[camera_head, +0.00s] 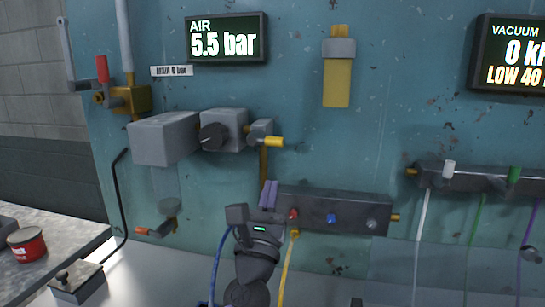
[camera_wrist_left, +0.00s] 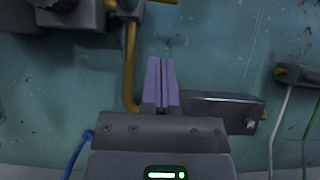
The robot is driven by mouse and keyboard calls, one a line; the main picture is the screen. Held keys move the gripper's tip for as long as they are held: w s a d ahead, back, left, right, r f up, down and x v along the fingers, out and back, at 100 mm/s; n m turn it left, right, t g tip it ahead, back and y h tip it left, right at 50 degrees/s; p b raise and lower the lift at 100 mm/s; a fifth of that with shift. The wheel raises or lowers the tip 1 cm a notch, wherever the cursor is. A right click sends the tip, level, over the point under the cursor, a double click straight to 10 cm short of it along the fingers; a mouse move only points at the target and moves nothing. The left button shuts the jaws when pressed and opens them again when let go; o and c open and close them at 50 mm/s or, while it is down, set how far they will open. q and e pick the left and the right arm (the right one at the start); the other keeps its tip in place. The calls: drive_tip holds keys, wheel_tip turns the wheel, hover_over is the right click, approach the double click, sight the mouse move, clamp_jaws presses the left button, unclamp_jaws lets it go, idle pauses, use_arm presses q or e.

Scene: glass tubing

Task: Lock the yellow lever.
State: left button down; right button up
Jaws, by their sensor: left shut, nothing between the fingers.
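Two yellow parts could be the yellow lever, and I cannot tell which is. One is a short yellow handle (camera_head: 273,141) sticking out to the right of a small grey valve block (camera_head: 260,131). The other is an upright yellow bar (camera_head: 337,85) on the wall, with a grey sleeve (camera_head: 339,48) around its upper part. My left gripper (camera_head: 268,193) has purple fingers that are shut and empty, pointing up below the yellow handle. They stand in front of the left end of the grey manifold. In the left wrist view the closed fingers (camera_wrist_left: 161,84) point at the wall.
A grey manifold (camera_head: 335,207) with red, blue and grey knobs is right of my gripper. A vertical yellow pipe (camera_wrist_left: 130,65) is left of the fingers. Grey boxes with a black knob (camera_head: 212,136) are upper left. A second manifold (camera_head: 480,179) is at right. The wall between them is free.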

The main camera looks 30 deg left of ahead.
sight(269, 138)
use_arm(q)
drive_tip(key=r, duration=0.1)
drive_tip(key=w+r+p, duration=0.1)
drive_tip(key=r, duration=0.1)
drive_tip(key=w+r+p, duration=0.1)
drive_tip(key=shift+a+r, duration=0.25)
drive_tip(key=shift+r, duration=0.15)
use_arm(e)
drive_tip(key=shift+w+a+r, duration=0.3)
drive_tip(key=shift+r, duration=0.3)
drive_tip(key=shift+w+a+r, duration=0.25)
drive_tip(key=shift+a+r, duration=0.05)
drive_tip(key=shift+r, duration=0.3)
use_arm(q)
drive_tip(key=shift+d+r+n+y, duration=0.15)
drive_tip(key=shift+n+y, duration=0.25)
drive_tip(key=shift+n, duration=0.4)
use_arm(e)
drive_tip(key=shift+s+d, duration=0.1)
